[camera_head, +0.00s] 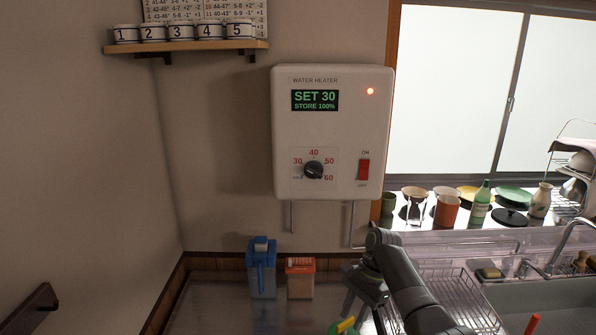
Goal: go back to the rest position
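My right arm comes up from the bottom right and bends down at the wrist. My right gripper (362,312) points down over the counter, left of the sink. Its fingers look spread apart, with nothing seen between them. A green and yellow item (344,327) shows at the bottom edge by the fingers; whether they touch is unclear. My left gripper is not in view. The water heater (333,130) on the wall reads SET 30 and STORE 100%, with its red light lit.
A blue container (262,270) and an orange-topped box (300,278) stand left of my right gripper. A wire rack (455,298) and the sink (545,300) lie right. Cups, a green bottle (481,203) and plates line the windowsill. A shelf (190,47) holds numbered cups.

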